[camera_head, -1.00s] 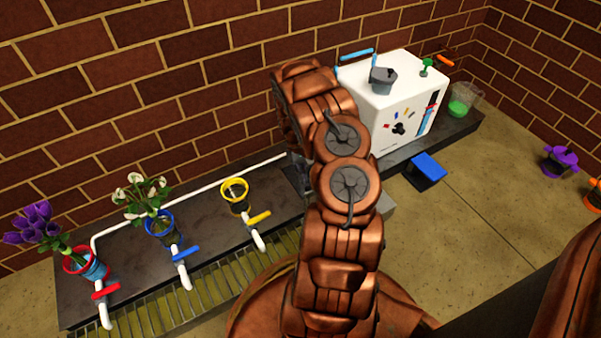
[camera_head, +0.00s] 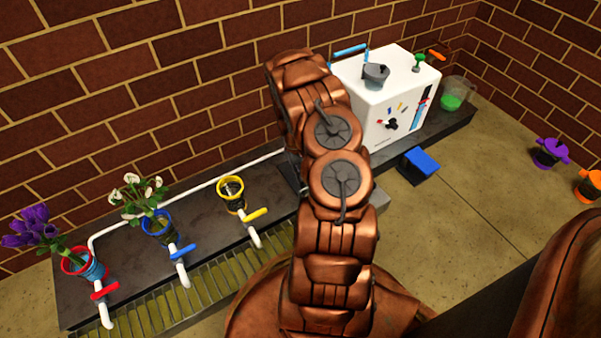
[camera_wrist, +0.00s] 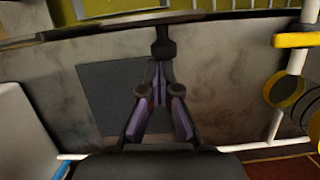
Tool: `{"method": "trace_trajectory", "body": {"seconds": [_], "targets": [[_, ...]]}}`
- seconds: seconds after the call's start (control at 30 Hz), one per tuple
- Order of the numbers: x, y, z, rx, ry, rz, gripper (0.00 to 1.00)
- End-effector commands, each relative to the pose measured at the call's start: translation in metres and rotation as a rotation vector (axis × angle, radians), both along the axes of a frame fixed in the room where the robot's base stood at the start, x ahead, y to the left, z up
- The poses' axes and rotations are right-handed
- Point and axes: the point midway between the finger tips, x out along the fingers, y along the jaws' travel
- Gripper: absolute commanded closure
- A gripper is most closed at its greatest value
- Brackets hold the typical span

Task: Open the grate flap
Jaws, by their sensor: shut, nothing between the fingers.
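The flap seems to be a flat dark grey square plate (camera_wrist: 100,95) set in the stone counter in the wrist view. It looks flat, with no visible gap. In the head view only a dark strip (camera_head: 288,178) of it shows left of my arm. My gripper (camera_wrist: 160,98) is shut and empty, its purple-grey fingers together over the plate's right part. I cannot tell whether they touch it. In the head view my gripper is hidden behind my arm.
A white machine (camera_head: 385,95) stands on the counter to the right. A yellow-rimmed holder (camera_head: 230,193) and yellow-handled tap (camera_head: 258,216) are at the left. Further left are blue (camera_head: 157,226) and red (camera_head: 80,264) holders with flowers. A blue pedal (camera_head: 423,160) is on the floor.

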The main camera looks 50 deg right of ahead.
Motion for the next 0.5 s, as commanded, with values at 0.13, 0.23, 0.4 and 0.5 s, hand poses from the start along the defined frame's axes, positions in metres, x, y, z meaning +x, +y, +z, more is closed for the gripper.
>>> {"method": "trace_trajectory", "body": {"seconds": [0.13, 0.23, 0.4, 0.5], "targets": [[-0.007, 0.004, 0.009, -0.009, -0.034, 0.001, 1.0], [-0.011, 0.005, 0.01, -0.017, -0.061, -0.001, 1.0], [-0.017, 0.007, 0.012, -0.031, -0.108, -0.001, 1.0], [-0.02, 0.009, 0.011, -0.039, -0.129, -0.001, 1.0]]}}
